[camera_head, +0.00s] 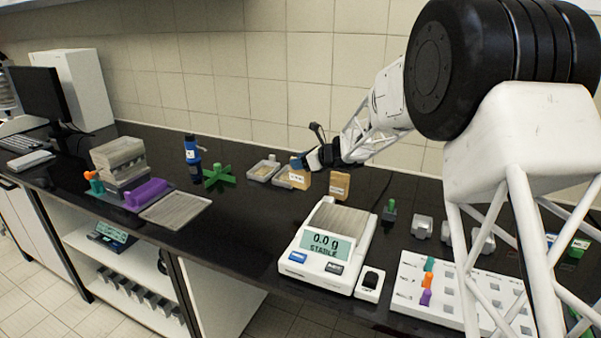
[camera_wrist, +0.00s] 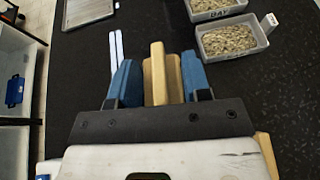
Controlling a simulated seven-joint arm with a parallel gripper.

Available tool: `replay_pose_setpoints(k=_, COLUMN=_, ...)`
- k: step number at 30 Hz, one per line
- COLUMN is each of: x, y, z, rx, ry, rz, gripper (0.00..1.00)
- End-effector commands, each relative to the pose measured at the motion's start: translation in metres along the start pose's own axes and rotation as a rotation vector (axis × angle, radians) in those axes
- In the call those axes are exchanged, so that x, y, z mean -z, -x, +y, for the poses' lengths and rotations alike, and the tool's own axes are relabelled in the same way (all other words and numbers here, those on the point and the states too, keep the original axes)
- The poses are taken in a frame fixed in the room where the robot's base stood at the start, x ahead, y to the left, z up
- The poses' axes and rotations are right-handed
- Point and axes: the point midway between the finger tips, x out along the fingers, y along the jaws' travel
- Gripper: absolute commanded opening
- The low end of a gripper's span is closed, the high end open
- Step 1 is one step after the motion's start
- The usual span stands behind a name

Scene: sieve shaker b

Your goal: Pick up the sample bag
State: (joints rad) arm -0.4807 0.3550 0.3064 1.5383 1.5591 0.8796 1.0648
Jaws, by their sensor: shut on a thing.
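A tan sample bag (camera_head: 298,179) is near the back of the black bench, in the middle of the head view. My gripper (camera_head: 299,163) comes at it from the right and above, shut on it. In the wrist view the bag's tan upper part (camera_wrist: 158,76) is between the two blue fingers of my gripper (camera_wrist: 159,82). I cannot tell whether the bag's underside touches the bench. A second tan bag (camera_head: 339,186) stands just to the right. An edge of a tan thing also shows at the lower right of the wrist view (camera_wrist: 267,152).
Grey trays (camera_head: 263,171) of grains lie left of the held bag; one shows clearly in the wrist view (camera_wrist: 232,40). A green cross-shaped piece (camera_head: 219,178) and a blue bottle-like item (camera_head: 192,150) stand further left. A balance (camera_head: 310,260) reading 0.0 g is in front.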

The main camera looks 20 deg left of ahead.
Motion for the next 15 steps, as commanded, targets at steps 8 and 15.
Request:
replay_pose_setpoints(k=8, x=-0.016, y=0.007, z=0.000, rx=0.000, ry=0.000, rz=0.001, gripper=0.00)
replay_pose_setpoints(k=15, x=-0.017, y=0.007, z=0.000, rx=0.000, ry=0.000, rz=0.000, gripper=0.00)
